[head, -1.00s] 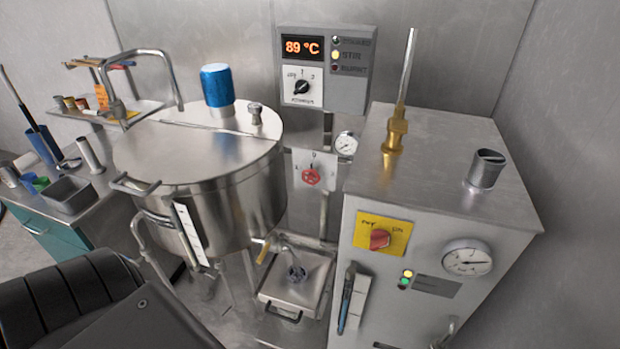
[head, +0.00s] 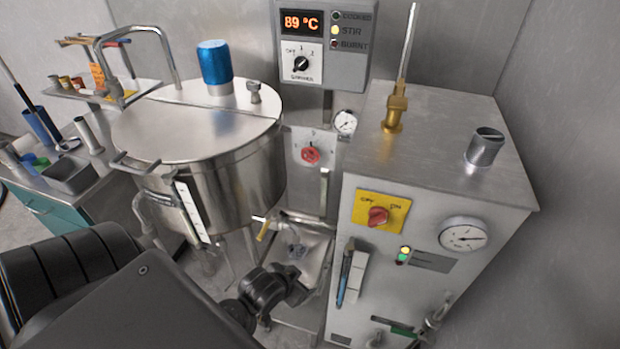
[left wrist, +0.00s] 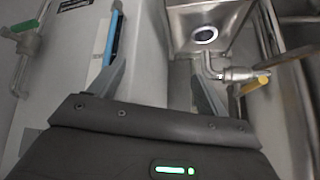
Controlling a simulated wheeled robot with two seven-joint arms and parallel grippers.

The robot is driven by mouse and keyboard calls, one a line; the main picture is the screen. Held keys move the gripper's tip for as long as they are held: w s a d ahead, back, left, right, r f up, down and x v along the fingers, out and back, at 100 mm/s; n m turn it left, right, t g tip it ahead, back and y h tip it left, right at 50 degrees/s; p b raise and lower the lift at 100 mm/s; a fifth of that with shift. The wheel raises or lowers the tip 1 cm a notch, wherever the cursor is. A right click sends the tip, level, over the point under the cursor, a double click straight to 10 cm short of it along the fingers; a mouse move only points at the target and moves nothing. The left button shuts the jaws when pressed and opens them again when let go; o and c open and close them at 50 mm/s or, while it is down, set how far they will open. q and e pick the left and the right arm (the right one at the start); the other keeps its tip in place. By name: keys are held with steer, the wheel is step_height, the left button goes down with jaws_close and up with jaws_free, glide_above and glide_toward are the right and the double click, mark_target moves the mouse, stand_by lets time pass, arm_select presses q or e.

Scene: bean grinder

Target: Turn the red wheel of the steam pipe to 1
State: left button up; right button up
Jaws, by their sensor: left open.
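The red wheel (head: 310,156) is small and round. It sits on a pale marked plate (head: 300,140) on the steam pipe (head: 324,190), between the kettle and the steel cabinet; its marks are too small to read surely. My left gripper (head: 280,287) is low in front of the tray under the kettle, well below the wheel and apart from it. In the left wrist view its two fingers are spread with nothing held between them (left wrist: 160,75). The wheel does not show in that view. My right gripper is not in view.
The steel kettle (head: 240,190) stands left of the wheel, with a yellow-handled tap (head: 262,230) low in front. The steel cabinet (head: 440,160) with a red switch (head: 378,215) stands at right. A gauge (head: 345,122) is just right of the wheel; a control box (head: 350,50) hangs above.

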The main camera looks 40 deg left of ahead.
arm_select(q)
steer(key=w+a+r+n+t+y, duration=0.1)
steer(key=w+a+r+t, duration=0.25)
steer(key=w, duration=0.35)
steer(key=w+a+r+t+y, duration=0.1)
steer(key=w+a+r+t, duration=0.1)
steer(key=w+a+r, duration=0.3)
steer(key=t+y, duration=0.3)
steer(key=t, duration=0.1)
glide_toward(309, 156)
steer(key=shift+n, duration=0.4)
steer(key=p+x, duration=0.2)
steer(key=x, duration=0.8)
steer(key=shift+w, duration=0.15)
steer(key=shift+d+r, duration=0.1)
steer(key=c, duration=1)
steer(key=shift+n, duration=0.3)
